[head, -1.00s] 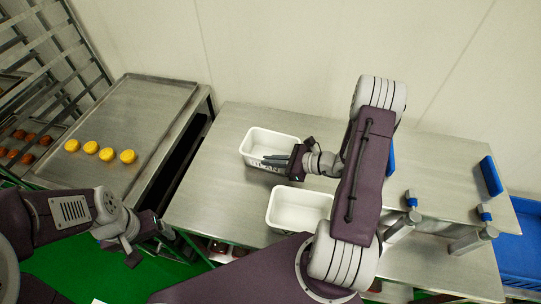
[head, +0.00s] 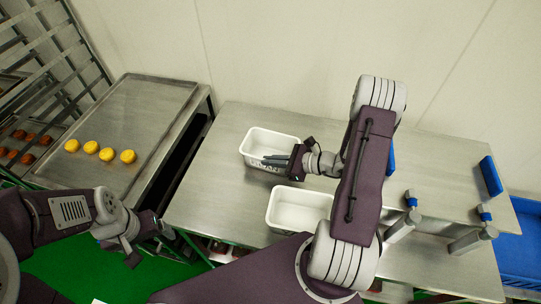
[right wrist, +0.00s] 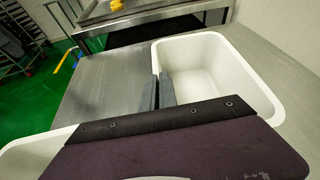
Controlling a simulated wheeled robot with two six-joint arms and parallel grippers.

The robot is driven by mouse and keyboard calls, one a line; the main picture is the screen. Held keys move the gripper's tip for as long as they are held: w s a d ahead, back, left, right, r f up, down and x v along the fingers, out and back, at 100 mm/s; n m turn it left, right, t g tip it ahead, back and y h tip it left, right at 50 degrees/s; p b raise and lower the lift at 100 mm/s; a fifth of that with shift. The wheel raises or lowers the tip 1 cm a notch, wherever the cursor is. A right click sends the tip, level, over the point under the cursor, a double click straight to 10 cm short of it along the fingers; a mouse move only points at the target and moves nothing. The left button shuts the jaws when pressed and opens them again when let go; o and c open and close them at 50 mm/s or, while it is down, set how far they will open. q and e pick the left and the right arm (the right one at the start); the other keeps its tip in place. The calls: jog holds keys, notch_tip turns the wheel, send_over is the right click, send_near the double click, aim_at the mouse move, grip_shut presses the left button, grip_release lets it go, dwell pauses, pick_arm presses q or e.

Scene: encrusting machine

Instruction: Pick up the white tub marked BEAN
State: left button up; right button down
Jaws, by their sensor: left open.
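Two white tubs stand on the steel table. The far tub (head: 258,138) has dark marking on its near side, too small to read. The near tub (head: 298,209) shows no readable marking. My right gripper (head: 268,160) is at the far tub's near wall. In the right wrist view its fingers (right wrist: 163,92) lie one on each side of the wall of that tub (right wrist: 215,70), with only a narrow gap, and look shut on it. The tub looks empty and rests level. My left gripper (head: 146,249) is open and empty, low left of the table.
The steel table (head: 225,190) has free room left of the tubs. A tray (head: 150,100) with several yellow pieces (head: 108,154) is at the left. Blue-tipped machine parts (head: 411,200) and a blue bin (head: 522,240) are at the right. A wall stands behind.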

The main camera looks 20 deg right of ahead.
dwell(0.3)
notch_tip(320, 180, up, 4)
jog(key=shift+r, duration=0.1)
jog(key=w+r+p+v, duration=0.1)
jog(key=v, duration=1.2)
jog(key=shift+d+r, duration=0.3)
jog(key=shift+r, duration=0.15)
